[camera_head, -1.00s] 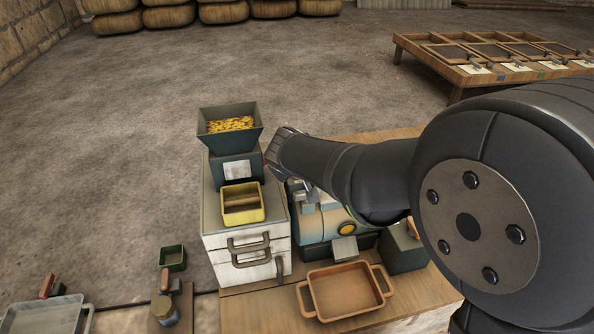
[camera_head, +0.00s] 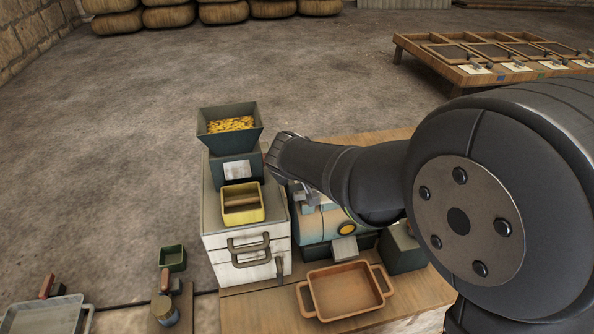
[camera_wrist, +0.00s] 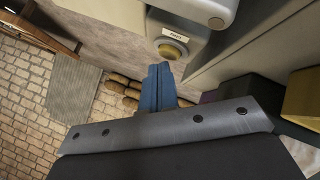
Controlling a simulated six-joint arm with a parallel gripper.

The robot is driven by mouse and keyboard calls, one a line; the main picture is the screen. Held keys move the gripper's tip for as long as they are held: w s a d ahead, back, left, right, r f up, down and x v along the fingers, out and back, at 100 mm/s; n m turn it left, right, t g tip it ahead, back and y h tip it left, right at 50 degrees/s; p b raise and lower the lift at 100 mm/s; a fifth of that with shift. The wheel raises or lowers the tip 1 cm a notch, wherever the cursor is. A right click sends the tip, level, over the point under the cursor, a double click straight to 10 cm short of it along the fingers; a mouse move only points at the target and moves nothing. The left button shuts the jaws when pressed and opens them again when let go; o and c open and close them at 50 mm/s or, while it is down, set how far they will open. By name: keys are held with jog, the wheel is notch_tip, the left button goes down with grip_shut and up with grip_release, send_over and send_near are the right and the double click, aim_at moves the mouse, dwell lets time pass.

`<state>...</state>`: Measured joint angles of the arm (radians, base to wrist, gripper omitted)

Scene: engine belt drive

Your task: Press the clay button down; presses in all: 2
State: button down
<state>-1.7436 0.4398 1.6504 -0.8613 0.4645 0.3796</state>
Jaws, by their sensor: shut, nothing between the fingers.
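In the wrist view a round tan, clay-coloured button (camera_wrist: 173,49) sits in a ring on the underside of a pale grey housing, below a small white label. My gripper (camera_wrist: 158,68) has its blue fingers shut together and empty. Their tips appear just below and left of the button in the picture; I cannot tell whether they touch it. In the head view my gripper (camera_head: 309,195) is partly hidden by my arm, close above the teal machine (camera_head: 318,226). The tan button cannot be made out there.
A white cabinet (camera_head: 222,247) with a hopper (camera_head: 228,143) and a yellow bin (camera_head: 255,211) stands left of the teal machine. A brown tray (camera_head: 343,315) lies in front. The machine carries a yellow disc (camera_head: 347,228). A low wooden rack (camera_head: 473,78) stands at the back right.

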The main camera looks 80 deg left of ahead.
jog(key=shift+f, duration=0.4)
dwell(0.6)
dwell(0.3)
jog(key=shift+r, duration=0.85)
jog(key=shift+r, duration=2.55)
dwell(0.4)
notch_tip(320, 180, up, 4)
jog(key=shift+f, duration=0.15)
